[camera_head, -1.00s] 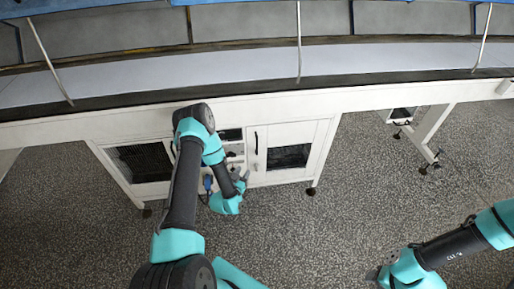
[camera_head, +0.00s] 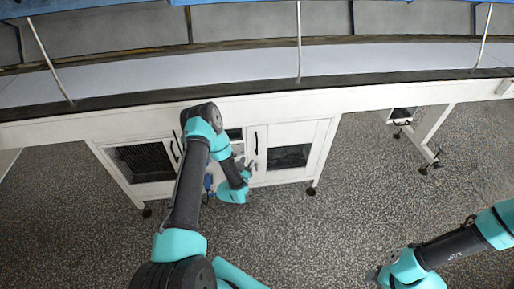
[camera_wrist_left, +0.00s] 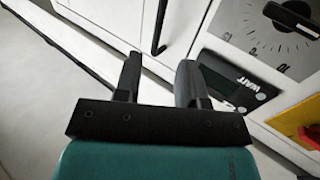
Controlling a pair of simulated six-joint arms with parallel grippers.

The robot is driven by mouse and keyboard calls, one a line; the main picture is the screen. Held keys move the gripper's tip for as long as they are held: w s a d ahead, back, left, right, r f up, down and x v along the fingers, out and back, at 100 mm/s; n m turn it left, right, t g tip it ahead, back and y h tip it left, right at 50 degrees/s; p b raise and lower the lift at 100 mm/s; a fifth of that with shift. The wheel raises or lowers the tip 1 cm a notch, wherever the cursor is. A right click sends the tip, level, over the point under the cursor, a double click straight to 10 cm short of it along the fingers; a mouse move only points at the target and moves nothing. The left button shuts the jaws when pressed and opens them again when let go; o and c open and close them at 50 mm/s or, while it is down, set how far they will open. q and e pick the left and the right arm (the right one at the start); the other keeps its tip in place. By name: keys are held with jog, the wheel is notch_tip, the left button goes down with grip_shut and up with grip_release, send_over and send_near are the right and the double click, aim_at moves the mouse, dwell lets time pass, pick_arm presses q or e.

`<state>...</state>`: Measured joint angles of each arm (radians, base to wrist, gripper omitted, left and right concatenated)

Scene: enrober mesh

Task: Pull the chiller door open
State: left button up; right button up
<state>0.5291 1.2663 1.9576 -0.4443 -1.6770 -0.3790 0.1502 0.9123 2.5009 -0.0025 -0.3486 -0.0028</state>
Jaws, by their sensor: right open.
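The white cabinet under the line has two doors. The right door (camera_head: 308,134) has a dark window and a black upright handle (camera_head: 256,143); it looks shut. No label shows which is the chiller door. My left gripper (camera_head: 250,168) is just below and left of the right door's handle. In the left wrist view its fingers (camera_wrist_left: 158,82) are apart and empty, with a black handle (camera_wrist_left: 160,27) beyond them. My right gripper (camera_head: 372,275) is open, low over the floor.
A control panel with a black dial (camera_wrist_left: 290,15), a dark display (camera_wrist_left: 235,85) and a red and yellow part (camera_wrist_left: 308,130) is beside the handle in the wrist view. The conveyor frame (camera_head: 400,97) runs above the cabinet. The speckled floor (camera_head: 300,230) in front is clear.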

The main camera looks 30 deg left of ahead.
aim_at(257, 153)
pick_arm(q)
jog(key=w, duration=0.7)
jog(key=w+a, duration=0.1)
jog(key=w, duration=0.3)
jog(key=shift+w, duration=0.1)
grip_shut()
